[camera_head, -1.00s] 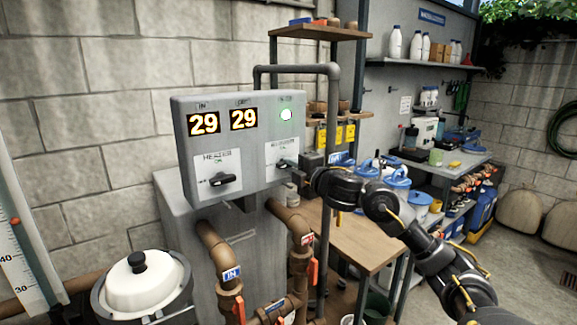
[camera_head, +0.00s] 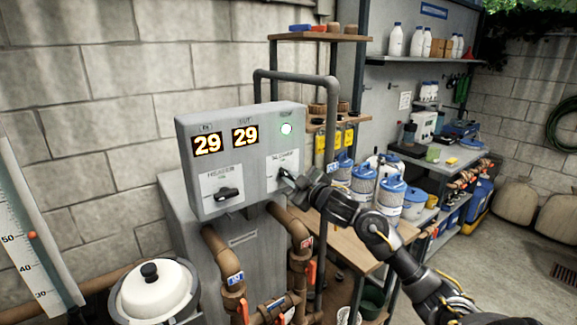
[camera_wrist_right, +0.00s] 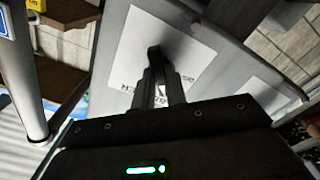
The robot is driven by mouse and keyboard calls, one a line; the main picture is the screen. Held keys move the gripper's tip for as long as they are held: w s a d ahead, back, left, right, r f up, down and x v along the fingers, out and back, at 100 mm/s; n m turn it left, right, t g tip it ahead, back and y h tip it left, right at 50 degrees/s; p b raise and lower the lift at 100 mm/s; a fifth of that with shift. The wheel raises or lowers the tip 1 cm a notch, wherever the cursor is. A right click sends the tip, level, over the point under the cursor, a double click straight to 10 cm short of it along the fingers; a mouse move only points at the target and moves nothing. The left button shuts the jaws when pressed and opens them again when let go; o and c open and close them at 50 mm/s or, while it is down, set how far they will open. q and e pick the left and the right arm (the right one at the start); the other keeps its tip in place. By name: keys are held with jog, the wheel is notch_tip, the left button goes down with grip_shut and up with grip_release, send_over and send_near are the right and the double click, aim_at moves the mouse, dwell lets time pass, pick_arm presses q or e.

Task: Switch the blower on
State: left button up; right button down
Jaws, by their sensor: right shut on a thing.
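My right gripper (camera_head: 289,178) is at this plate and partly hides the black blower knob. In the right wrist view, the fingers (camera_wrist_right: 158,85) are shut on the blower knob (camera_wrist_right: 154,56), whose tip shows against the white plate. The knob's exact pointing is hard to read. The heater knob (camera_head: 228,194) sits on the left plate, clear of the gripper. My left gripper is not in view.
Brown pipes (camera_head: 215,245) with orange valve handles run below the box. A white-lidded pot (camera_head: 150,295) stands at lower left. A wooden table (camera_head: 345,240) with blue-lidded canisters (camera_head: 390,193) is behind my right arm. Shelves stand beyond; open floor is at right.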

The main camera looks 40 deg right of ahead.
jog(key=m+p, duration=0.7)
jog(key=p, duration=0.2)
jog(key=shift+r+m, duration=0.1)
jog(key=shift+m, duration=0.2)
jog(key=shift+f+m+p, duration=0.2)
jog(key=shift+m+p, duration=0.2)
jog(key=c, duration=1.3)
grip_release()
jog(key=shift+r, duration=0.1)
jog(key=shift+s, duration=0.2)
jog(key=shift+s+r+p, duration=0.1)
jog(key=shift+s+p, duration=0.8)
jog(key=shift+s, duration=0.2)
jog(key=s, duration=0.4)
jog(key=shift+s+a, duration=0.1)
jog(key=shift+s, duration=0.15)
